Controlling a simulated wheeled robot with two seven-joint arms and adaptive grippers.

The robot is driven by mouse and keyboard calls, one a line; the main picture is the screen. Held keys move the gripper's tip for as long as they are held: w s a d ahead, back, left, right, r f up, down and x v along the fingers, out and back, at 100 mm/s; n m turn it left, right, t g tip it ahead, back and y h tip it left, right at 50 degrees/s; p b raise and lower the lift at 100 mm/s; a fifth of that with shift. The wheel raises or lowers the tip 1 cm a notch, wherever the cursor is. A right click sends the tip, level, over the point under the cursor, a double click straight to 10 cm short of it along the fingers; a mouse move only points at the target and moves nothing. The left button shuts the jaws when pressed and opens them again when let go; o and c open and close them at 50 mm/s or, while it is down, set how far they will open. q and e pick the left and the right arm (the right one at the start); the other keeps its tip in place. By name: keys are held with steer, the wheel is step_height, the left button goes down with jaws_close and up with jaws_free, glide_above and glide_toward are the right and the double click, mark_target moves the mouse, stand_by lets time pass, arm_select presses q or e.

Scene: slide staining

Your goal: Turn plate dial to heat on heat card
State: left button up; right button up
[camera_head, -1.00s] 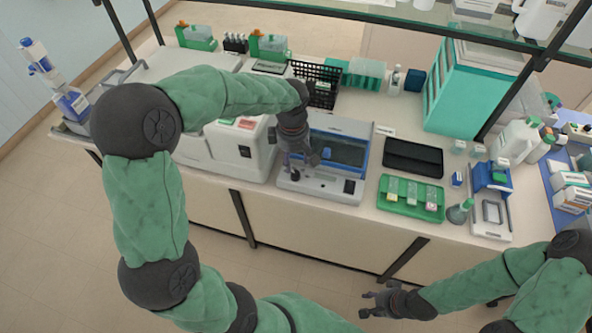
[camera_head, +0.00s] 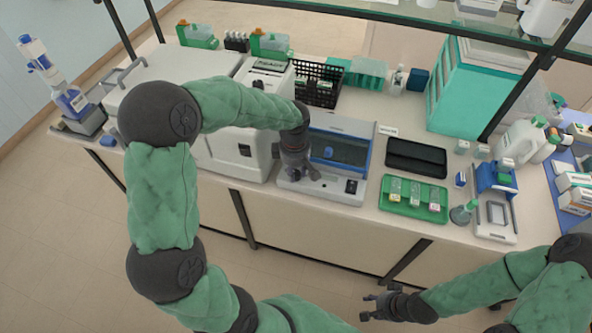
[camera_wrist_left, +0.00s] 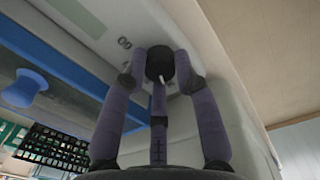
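The plate dial (camera_wrist_left: 160,62) is a small black knob with a white pointer mark in the left wrist view. It sits on the pale front panel of the blue-and-white staining machine (camera_head: 340,192). My left gripper (camera_wrist_left: 160,68) has its purple-grey fingertips on both sides of the dial and looks shut on it. In the head view my left gripper (camera_head: 300,176) is at the machine's front left and hides the dial. Small symbols (camera_wrist_left: 124,42) are printed near the dial; I cannot read them. I cannot make out a heat card. My right gripper (camera_head: 374,306) is open and empty in front of the bench.
A blue knob (camera_wrist_left: 27,88) is on the machine's lid. A white machine (camera_head: 240,150) stands close on the left. A green tray (camera_head: 413,211) with slides and a black tray (camera_head: 416,157) lie to the right. A black rack (camera_head: 318,72) stands behind.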

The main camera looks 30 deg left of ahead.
arm_select(q)
jaws_close()
steer(key=m+p, duration=0.1)
steer(key=m, duration=0.3)
steer(key=shift+m, duration=0.3)
steer(key=m+p, duration=0.1)
steer(key=m, duration=0.2)
steer(key=shift+m, duration=0.4)
steer(key=m+p, duration=0.2)
steer(key=m, duration=0.2)
steer(key=shift+h, duration=0.3)
steer(key=shift+m+g+p, duration=0.3)
steer(key=shift+m+p, duration=0.6)
steer(key=shift+m, duration=1.6)
